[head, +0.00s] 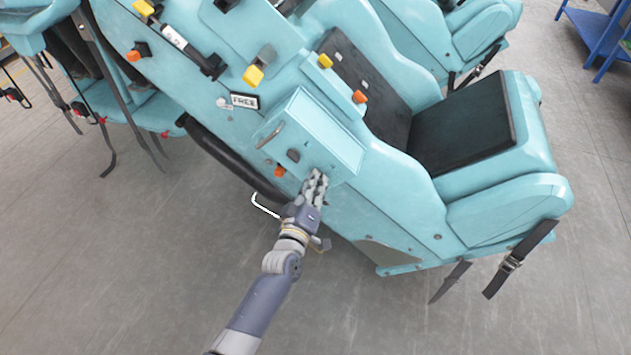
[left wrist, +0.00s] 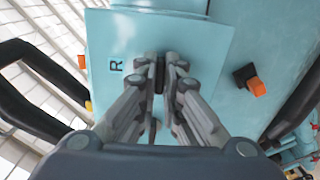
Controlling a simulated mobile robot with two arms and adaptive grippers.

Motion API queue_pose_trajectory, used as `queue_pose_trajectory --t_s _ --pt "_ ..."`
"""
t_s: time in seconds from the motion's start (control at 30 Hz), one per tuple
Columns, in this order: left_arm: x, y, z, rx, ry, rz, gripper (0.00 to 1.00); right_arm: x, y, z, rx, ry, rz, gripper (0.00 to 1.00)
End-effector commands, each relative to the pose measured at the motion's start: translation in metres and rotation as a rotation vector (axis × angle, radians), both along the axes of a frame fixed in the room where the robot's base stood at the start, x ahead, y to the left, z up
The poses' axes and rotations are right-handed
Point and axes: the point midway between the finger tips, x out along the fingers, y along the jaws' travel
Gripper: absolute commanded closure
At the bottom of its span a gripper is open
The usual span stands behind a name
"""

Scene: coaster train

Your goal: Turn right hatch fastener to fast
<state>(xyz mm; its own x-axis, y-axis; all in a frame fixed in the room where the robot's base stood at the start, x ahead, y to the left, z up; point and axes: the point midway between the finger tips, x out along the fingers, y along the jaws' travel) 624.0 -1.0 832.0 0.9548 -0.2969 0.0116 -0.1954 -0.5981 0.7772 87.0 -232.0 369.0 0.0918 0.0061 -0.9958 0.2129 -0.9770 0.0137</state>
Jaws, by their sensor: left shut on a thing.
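The teal hatch (head: 325,128) is on the side of the teal coaster car, and it also shows in the left wrist view (left wrist: 205,35). My left gripper (left wrist: 160,72) is shut on this fastener, with one finger on each side. The fingers hide part of it, so I cannot tell its exact turn. In the head view my left gripper (head: 316,182) covers it at the hatch's lower edge. My right gripper is out of view.
A black rail (head: 230,160) runs along the car's side. A "FREE" sign (head: 244,100) is above left. Open grey floor (head: 130,270) lies in front of the car.

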Motion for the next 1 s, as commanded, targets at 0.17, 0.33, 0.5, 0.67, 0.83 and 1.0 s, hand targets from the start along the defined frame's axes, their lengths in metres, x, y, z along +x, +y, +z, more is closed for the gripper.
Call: queue_pose_trajectory --t_s 0.17,0.33,0.5,0.67,0.83,1.0 --pt "0.0002 -0.0007 0.0004 0.037 -0.012 0.000 1.00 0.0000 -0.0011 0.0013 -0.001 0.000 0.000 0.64" --pt "0.0002 -0.0006 0.0002 0.051 -0.016 -0.001 1.00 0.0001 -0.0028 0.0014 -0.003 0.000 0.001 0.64" --pt "0.0002 -0.0008 0.0002 0.051 -0.016 -0.001 1.00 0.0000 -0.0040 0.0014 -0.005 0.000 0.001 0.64" --pt "0.0002 -0.0008 0.0002 0.051 -0.016 -0.001 0.90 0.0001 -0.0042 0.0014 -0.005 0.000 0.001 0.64" --pt "0.0001 -0.0006 0.0001 0.050 -0.016 -0.001 0.72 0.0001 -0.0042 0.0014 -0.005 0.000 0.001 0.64" --pt "0.0001 -0.0002 0.0000 0.049 -0.016 0.000 0.72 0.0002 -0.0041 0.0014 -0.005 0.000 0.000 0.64"
